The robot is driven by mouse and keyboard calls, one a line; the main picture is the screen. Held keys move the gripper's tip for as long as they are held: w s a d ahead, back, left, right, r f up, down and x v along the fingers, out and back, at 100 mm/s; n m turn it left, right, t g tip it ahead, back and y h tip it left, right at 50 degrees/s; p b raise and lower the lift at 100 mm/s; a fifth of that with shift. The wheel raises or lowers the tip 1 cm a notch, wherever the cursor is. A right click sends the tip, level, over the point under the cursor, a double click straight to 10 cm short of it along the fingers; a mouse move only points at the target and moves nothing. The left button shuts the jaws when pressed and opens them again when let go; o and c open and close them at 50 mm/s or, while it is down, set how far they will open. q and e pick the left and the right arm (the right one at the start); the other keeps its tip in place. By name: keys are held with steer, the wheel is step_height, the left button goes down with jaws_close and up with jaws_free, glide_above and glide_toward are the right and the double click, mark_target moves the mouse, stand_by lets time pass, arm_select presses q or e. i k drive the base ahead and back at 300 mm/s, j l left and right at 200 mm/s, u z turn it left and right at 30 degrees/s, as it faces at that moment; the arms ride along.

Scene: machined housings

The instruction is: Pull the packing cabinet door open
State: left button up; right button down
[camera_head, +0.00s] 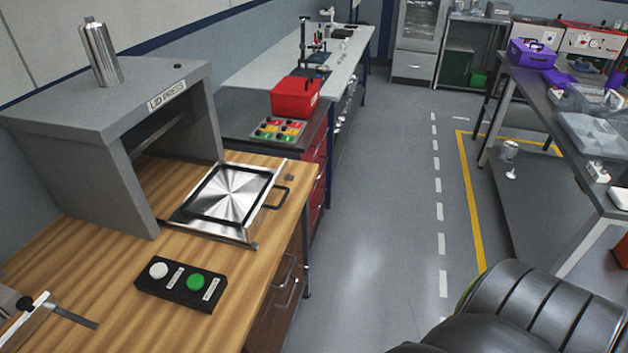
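A tall light grey cabinet (395,42) with a glass-fronted upper door (419,20) stands at the back of the room. The door looks shut, and the top of the cabinet is cut off by the frame. Below the door is a grey front with a small dark handle (411,69). I cannot read a label that marks it as the packing cabinet. Neither of my grippers is clearly in view.
A wooden bench (120,285) with a grey lid press (90,110) and a button box (181,285) fills the left.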

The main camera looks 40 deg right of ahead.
mark_target(275, 339)
steer(key=k+z, duration=0.15)
steer(key=z, duration=0.3)
steer(key=k+z, duration=0.1)
steer(key=z, duration=0.3)
steer(key=i+l, duration=0.1)
steer(key=l, duration=0.35)
steer(key=i+l+u, duration=0.1)
steer(key=l, duration=0.3)
steer(key=i+l, duration=0.15)
steer(key=l, duration=0.3)
steer(key=i+l, duration=0.1)
steer(key=l, duration=0.35)
steer(key=i+l+u, duration=0.1)
steer(key=l, duration=0.3)
